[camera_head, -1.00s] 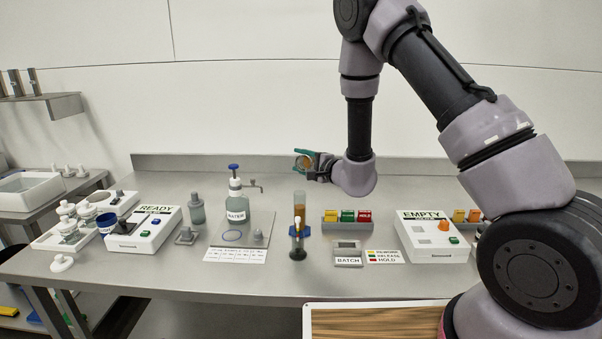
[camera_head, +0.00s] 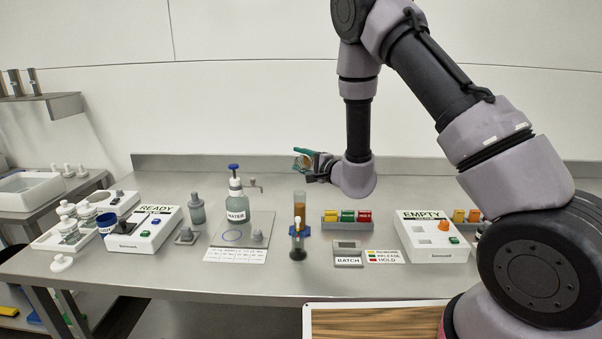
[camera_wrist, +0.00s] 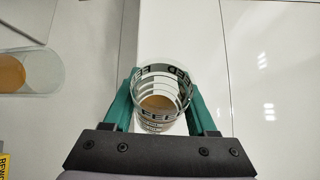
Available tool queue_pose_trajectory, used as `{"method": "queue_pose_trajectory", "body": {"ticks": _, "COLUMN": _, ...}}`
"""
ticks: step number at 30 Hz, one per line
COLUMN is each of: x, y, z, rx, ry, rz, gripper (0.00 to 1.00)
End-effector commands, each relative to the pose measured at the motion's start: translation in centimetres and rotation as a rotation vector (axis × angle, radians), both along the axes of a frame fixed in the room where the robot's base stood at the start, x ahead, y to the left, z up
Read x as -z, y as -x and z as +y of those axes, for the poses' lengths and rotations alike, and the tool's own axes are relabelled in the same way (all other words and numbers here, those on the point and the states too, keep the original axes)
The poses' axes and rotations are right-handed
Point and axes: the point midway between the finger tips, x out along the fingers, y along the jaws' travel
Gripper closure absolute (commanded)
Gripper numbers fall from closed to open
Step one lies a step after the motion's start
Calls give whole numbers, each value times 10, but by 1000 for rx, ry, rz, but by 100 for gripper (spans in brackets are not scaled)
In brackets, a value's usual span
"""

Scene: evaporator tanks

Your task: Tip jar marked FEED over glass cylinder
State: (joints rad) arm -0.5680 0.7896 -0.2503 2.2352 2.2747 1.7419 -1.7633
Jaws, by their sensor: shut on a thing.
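My gripper (camera_head: 304,161) is shut on the FEED jar (camera_wrist: 162,108). In the wrist view the clear jar sits between the teal fingers, with FEED lettering around its wall and some orange-brown liquid at its bottom. In the head view the jar is small and appears tilted; its exact angle is hard to tell. The glass cylinder (camera_head: 300,212) stands upright on the bench below the gripper, with amber liquid inside and a blue collar. In the wrist view the cylinder (camera_wrist: 30,68) shows at the left, apart from the jar.
A WATER bottle (camera_head: 237,204) stands on a plate left of the cylinder. A READY box (camera_head: 144,229) is further left. A rack with coloured blocks (camera_head: 346,218), a BATCH display (camera_head: 348,256) and an EMPTY box (camera_head: 432,238) are at the right.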

Motion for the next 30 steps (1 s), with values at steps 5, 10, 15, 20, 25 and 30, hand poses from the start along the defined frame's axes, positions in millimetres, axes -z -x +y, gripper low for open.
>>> {"method": "queue_pose_trajectory", "body": {"ticks": 5, "x": 0, "y": 0, "z": 0, "rx": 0, "ry": 2, "rz": -4, "gripper": 100}}
{"method": "queue_pose_trajectory", "body": {"ticks": 10, "x": 0, "y": 0, "z": 0, "rx": 0, "ry": 1, "rz": -3, "gripper": 100}}
{"method": "queue_pose_trajectory", "body": {"ticks": 15, "x": -1, "y": 1, "z": 0, "rx": -1, "ry": 13, "rz": -26, "gripper": 100}}
{"method": "queue_pose_trajectory", "body": {"ticks": 20, "x": -2, "y": 1, "z": 0, "rx": 0, "ry": 19, "rz": -39, "gripper": 100}}
{"method": "queue_pose_trajectory", "body": {"ticks": 25, "x": -2, "y": 1, "z": 0, "rx": 0, "ry": 19, "rz": -39, "gripper": 100}}
{"method": "queue_pose_trajectory", "body": {"ticks": 30, "x": -2, "y": 1, "z": 0, "rx": 0, "ry": 25, "rz": -48, "gripper": 100}}
